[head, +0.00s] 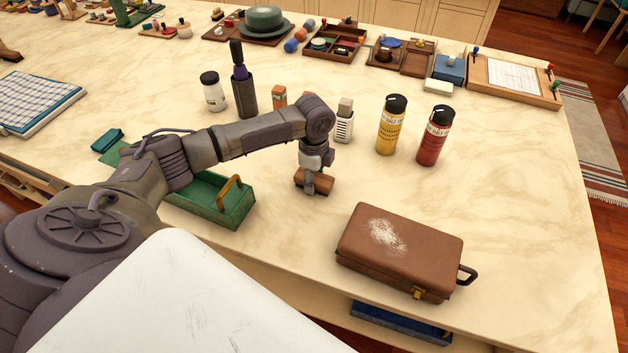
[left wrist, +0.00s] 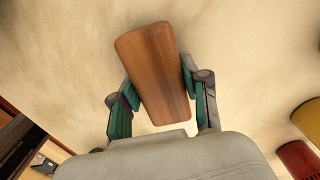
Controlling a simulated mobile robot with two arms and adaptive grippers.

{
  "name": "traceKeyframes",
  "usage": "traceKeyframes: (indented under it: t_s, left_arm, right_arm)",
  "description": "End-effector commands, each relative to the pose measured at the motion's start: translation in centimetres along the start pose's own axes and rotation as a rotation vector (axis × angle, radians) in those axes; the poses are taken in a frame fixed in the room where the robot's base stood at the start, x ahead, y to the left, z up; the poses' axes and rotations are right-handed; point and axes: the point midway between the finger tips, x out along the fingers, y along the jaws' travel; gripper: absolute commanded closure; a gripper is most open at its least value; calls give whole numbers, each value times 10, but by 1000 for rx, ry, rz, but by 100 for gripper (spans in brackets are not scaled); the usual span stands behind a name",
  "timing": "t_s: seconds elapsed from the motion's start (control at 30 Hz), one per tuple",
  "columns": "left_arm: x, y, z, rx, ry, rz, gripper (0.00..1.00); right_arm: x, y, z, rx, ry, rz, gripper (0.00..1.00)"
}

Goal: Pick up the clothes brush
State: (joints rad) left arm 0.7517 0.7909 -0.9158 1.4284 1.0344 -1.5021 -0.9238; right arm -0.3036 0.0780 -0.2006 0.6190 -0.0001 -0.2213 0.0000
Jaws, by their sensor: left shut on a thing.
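The clothes brush (left wrist: 158,75) shows its brown wooden back in the left wrist view, a rounded oblong block between my finger pads. In the head view the brush (head: 322,183) is small and partly covered by the gripper. My left gripper (head: 314,183) is shut on it, with one green-padded finger on each long side; the gripper also fills the lower part of the left wrist view (left wrist: 160,100). I cannot tell whether the brush touches the counter. Its bristles are hidden. My right gripper is not in view.
A brown case (head: 400,250) with a white dusty patch lies to the right, near the counter's front edge. A green tray (head: 225,207) is left of the gripper. Yellow (head: 391,125) and red (head: 434,136) bottles stand behind. Pale counter is clear between the brush and case.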

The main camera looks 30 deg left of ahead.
Motion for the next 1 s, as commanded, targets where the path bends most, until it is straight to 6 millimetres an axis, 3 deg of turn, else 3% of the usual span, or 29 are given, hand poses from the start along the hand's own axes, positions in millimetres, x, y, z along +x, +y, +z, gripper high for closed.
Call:
traceKeyframes:
  t_s: [0.1, 0.43, 0.57, 0.7, 1.0]
  left_arm:
    - [0, 0, 0, 0, 0, 0, 91]
    - [-5, -1, 0, 0, 1, -2, 91]
    - [-18, -1, 0, 1, 1, -3, 91]
    - [-44, -2, 0, 0, 2, -5, 91]
    - [-82, 2, -72, 6, 5, -3, 91]
  right_arm:
    - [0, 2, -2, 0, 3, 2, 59]
    - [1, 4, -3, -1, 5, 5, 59]
    - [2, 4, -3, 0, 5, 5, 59]
    - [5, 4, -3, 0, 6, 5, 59]
    - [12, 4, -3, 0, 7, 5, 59]
